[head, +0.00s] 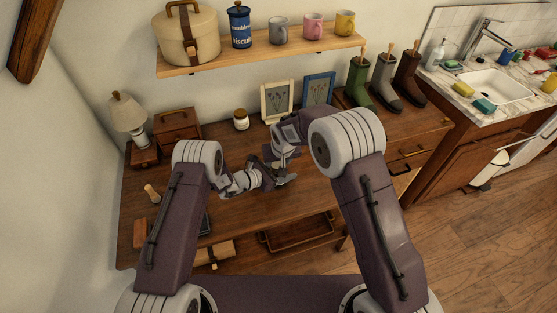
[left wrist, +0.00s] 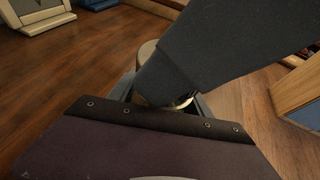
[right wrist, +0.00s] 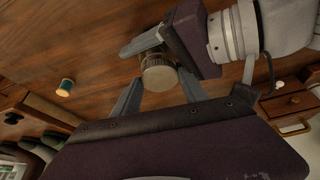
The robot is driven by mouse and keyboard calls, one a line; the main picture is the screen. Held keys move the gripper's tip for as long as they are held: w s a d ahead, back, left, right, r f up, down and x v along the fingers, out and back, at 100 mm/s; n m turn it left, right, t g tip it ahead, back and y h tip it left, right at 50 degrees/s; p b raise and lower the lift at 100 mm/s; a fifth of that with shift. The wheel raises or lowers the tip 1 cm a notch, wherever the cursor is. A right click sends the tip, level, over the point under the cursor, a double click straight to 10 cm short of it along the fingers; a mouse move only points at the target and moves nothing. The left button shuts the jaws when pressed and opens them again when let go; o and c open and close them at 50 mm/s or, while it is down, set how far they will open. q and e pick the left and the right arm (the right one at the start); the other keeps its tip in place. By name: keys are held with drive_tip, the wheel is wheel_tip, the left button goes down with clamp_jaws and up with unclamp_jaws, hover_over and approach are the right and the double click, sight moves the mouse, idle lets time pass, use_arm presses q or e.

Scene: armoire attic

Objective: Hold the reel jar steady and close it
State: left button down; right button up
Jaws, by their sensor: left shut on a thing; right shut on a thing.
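The reel jar (right wrist: 158,77) shows in the right wrist view as a short round thing with a tan-brown ridged top. It stands between the fingers of my right gripper (right wrist: 160,92), which is shut on its upper part. My left gripper (right wrist: 158,55) comes in from the right of that view and is shut on the jar lower down. In the left wrist view the dark right gripper covers most of the jar; a tan round part (left wrist: 147,54) and a pale rim show beside it. In the head view both grippers meet above the desk and hide the jar. Whether the lid is fully seated cannot be told.
A small jar with a pale label (head: 241,121) stands at the back of the desk, near two picture frames (head: 277,102). A teal thread spool (right wrist: 66,87) stands apart from the grippers. A lamp (head: 128,114) and small drawers are at left, boots (head: 384,80) at right.

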drive_tip(key=shift+s+f, duration=0.1)
drive_tip(key=shift+f, duration=0.3)
